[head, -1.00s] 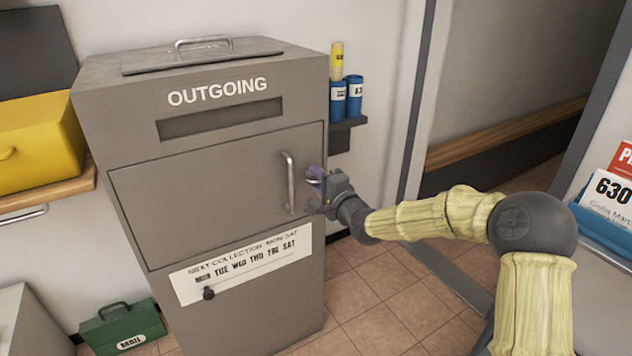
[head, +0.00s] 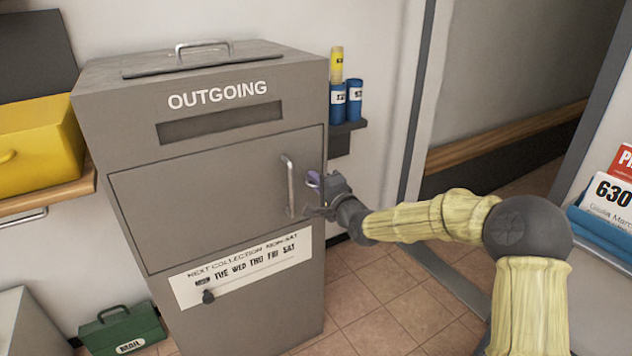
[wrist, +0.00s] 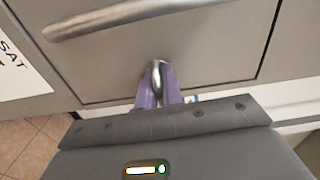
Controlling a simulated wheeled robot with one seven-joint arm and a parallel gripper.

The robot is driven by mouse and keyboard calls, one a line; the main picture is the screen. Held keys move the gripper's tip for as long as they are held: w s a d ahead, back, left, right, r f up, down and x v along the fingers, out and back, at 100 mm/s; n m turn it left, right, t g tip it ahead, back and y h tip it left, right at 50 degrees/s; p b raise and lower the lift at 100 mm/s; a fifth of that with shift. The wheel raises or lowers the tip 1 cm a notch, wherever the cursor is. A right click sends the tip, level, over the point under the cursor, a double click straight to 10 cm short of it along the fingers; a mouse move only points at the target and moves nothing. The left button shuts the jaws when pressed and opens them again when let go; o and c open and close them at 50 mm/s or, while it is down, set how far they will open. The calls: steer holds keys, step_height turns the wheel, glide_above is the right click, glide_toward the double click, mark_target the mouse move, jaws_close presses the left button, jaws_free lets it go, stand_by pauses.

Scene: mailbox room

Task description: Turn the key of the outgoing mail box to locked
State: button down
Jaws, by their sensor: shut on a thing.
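The grey outgoing mail box (head: 215,205) stands in the middle of the head view with its door closed. Its key (wrist: 157,74) shows in the wrist view as a rounded metal piece at the door, close to the door's edge. My gripper (head: 314,190) is at the right side of the door, beside the handle. In the wrist view the purple fingertips (wrist: 157,88) are shut on the key, one on each side. The lock face and most of the key are hidden by the fingers.
The door's bar handle (head: 289,185) is close to my gripper. A small shelf (head: 347,127) with blue and yellow tubes is on the wall behind. A yellow bin (head: 40,145) and green toolbox (head: 122,328) are at left. Tiled floor (head: 370,300) is open at right.

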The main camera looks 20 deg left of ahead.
steer(key=shift+n, duration=0.3)
steer(key=n, duration=1)
steer(key=shift+f, duration=0.1)
steer(key=n+b, duration=0.2)
steer(key=n, duration=0.5)
stand_by(0.3)
steer(key=c, duration=1.6)
jaws_free()
steer(key=shift+o, duration=0.2)
